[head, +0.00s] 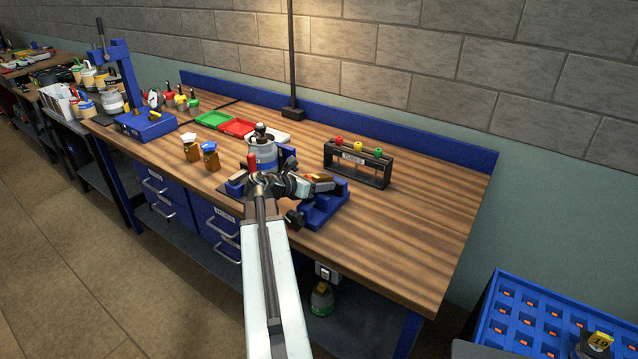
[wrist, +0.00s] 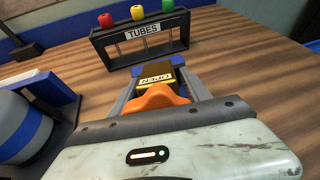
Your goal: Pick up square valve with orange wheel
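A small orange-brown part of the valve (head: 318,178) shows there. The gripper hides much of the rest.
A black tube rack (head: 357,170) marked "TUBES" stands just beyond my gripper. A grey-and-blue container (head: 262,152) is close on its left. The workbench (head: 430,215) is clear on the right. A blue crate (head: 545,320) is at lower right.

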